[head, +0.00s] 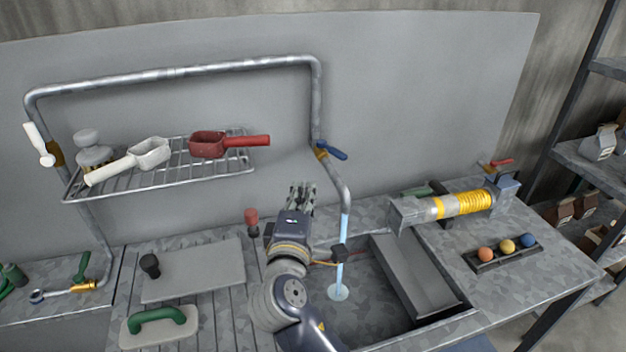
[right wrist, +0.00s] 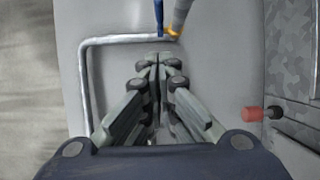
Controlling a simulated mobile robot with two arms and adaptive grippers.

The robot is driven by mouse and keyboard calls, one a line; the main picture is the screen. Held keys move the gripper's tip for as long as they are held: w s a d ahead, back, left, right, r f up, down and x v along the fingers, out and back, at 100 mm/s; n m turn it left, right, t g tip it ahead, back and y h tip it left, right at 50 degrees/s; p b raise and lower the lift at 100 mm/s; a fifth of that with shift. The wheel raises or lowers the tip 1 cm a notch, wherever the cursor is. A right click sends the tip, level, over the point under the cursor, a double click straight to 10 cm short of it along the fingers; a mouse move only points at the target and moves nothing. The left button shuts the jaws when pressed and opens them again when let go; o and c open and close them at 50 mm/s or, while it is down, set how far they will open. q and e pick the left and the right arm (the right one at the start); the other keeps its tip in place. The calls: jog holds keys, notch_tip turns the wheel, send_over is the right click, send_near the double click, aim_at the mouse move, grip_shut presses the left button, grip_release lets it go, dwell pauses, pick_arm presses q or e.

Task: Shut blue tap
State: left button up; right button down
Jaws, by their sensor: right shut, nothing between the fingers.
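The blue tap handle (head: 331,150) sits on a yellow valve body (head: 320,154) on the grey pipe above the sink. The handle points out to the right and slightly down. A pale blue stream of water (head: 343,240) runs from the spout into the sink. My right gripper (head: 302,188) is shut and empty, below and left of the tap, apart from it. In the right wrist view the shut fingers (right wrist: 160,62) point toward the blue handle (right wrist: 158,14) and the yellow valve (right wrist: 173,32) beyond them. My left gripper is not in view.
A wire shelf (head: 150,180) with a white scoop (head: 150,153) and a red scoop (head: 208,145) hangs left of the tap. A red-topped knob (head: 251,216) stands near my gripper. A grey-yellow cylinder device (head: 445,206) lies right of the sink (head: 450,310).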

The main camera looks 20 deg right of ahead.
aim_at(331, 153)
jog(key=d+p+x, duration=0.1)
jog(key=x, duration=0.2)
jog(key=p+x, duration=0.1)
jog(key=x, duration=0.3)
jog(key=s+d+p+x, duration=0.1)
jog(key=p+x, duration=0.1)
jog(key=x, duration=0.2)
jog(key=shift+w+d, duration=0.2)
jog(key=shift+d, duration=0.2)
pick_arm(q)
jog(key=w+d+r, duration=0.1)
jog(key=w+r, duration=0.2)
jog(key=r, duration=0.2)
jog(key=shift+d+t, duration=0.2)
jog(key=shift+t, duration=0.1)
pick_arm(e)
jog(key=shift+d, duration=0.6)
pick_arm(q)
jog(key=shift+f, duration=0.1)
